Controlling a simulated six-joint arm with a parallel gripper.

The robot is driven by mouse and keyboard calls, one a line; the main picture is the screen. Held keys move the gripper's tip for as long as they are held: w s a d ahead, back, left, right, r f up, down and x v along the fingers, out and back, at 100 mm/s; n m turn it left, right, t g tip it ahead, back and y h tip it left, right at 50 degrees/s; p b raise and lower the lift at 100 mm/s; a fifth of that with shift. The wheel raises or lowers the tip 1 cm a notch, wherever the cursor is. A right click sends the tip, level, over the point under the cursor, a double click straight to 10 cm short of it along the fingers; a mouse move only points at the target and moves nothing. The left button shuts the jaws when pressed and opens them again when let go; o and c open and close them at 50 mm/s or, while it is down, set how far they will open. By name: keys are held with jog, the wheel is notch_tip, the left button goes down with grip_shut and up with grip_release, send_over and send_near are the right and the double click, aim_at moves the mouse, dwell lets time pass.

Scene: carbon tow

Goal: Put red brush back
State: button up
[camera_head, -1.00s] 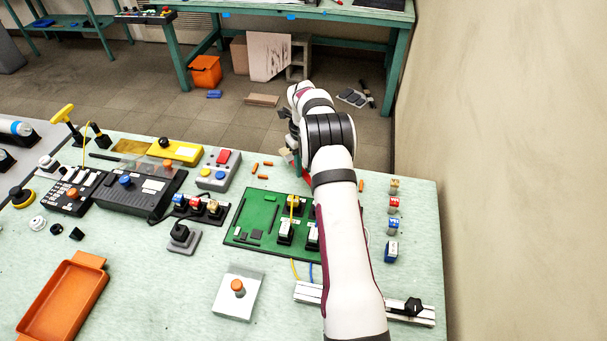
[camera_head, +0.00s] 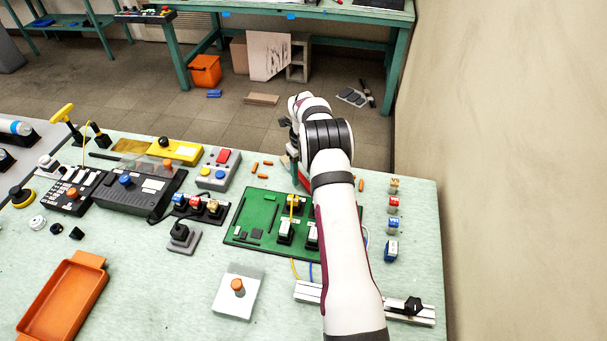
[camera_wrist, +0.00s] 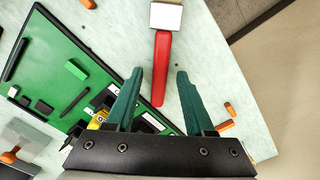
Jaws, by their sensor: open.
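The red brush lies on the pale green table. My gripper (camera_wrist: 160,72) is open, with one teal finger on either side of the handle in the picture. Neither finger is seen touching it. I cannot tell how far above the table the fingertips are. In the head view my arm hides most of the brush; a bit of red (camera_head: 302,179) shows beside my wrist.
The green circuit board (camera_head: 252,214) lies close to my gripper, left of my arm. Small orange pieces (camera_head: 254,169) lie around. Labelled cubes (camera_head: 393,204) line the right side. An orange tray (camera_head: 62,302) is at front left. The table's far edge is close behind my gripper.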

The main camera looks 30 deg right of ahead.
notch_tip(320, 180, up, 12)
jog(key=s+a+r+n, duration=0.3)
jog(key=a+r+n, duration=0.2)
jog(key=a+r, duration=0.15)
jog(key=s+a+r+n+y, duration=0.1)
jog(key=s+a+r+n, duration=0.5)
jog(key=s+a+n, duration=0.55)
jog(key=s+a+f+n, duration=0.2)
jog(key=s+a+n, duration=0.2)
jog(key=s+n, duration=0.3)
jog(key=s+a+f+n, duration=0.1)
jog(key=s+a+n, duration=0.4)
jog(key=s, duration=0.9)
jog(key=shift+f+n+y, duration=0.4)
jog(key=shift+n, duration=0.65)
